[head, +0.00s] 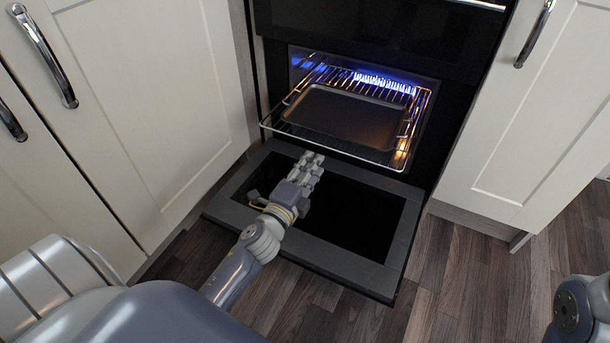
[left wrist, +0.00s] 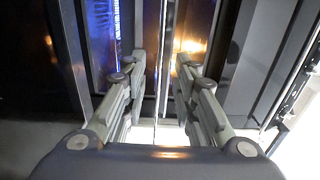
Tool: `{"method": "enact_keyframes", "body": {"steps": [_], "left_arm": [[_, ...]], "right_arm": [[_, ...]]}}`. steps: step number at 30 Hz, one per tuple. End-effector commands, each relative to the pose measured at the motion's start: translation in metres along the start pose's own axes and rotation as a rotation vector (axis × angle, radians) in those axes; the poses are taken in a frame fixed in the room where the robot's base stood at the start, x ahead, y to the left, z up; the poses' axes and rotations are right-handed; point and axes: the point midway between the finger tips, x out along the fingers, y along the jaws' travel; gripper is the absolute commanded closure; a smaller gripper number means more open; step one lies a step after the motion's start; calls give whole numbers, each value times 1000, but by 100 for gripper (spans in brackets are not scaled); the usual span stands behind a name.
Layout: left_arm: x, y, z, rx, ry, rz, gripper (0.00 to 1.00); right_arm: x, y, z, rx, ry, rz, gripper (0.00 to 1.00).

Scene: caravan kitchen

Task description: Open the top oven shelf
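The oven (head: 350,30) stands open, its door (head: 395,240) folded down flat. A wire shelf (head: 322,74) with a dark baking tray (head: 345,116) on it sits in the lit cavity, its front edge sticking out a little over the door. My left gripper (head: 311,160) is above the door, close to the shelf's front edge. In the left wrist view my left gripper (left wrist: 160,75) has its fingers apart, with thin bright shelf wires (left wrist: 162,55) in the gap between them. I cannot tell whether they touch the wires. My right gripper is outside the views.
Cream cupboards flank the oven, left (head: 150,100) and right (head: 545,120), with metal handles. Dark wood floor (head: 460,290) is free in front and to the right. The lowered door lies beneath my left forearm. Part of my right arm shows at bottom right.

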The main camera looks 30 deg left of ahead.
Motion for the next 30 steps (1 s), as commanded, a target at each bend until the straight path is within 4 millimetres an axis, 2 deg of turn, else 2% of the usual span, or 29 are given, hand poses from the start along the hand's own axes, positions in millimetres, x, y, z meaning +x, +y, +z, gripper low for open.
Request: {"method": "enact_keyframes", "body": {"steps": [3,9,26,29,30], "left_arm": [[-18,1,0,-1,0,1,73],[-32,0,0,-1,0,0,73],[-33,-1,-1,-3,1,-1,73],[-34,-13,-10,-37,29,-22,73],[-35,-24,-19,-71,55,-41,73]], "right_arm": [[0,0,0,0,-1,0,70],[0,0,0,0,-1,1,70],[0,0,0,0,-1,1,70],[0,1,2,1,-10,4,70],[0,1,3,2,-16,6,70]]}}
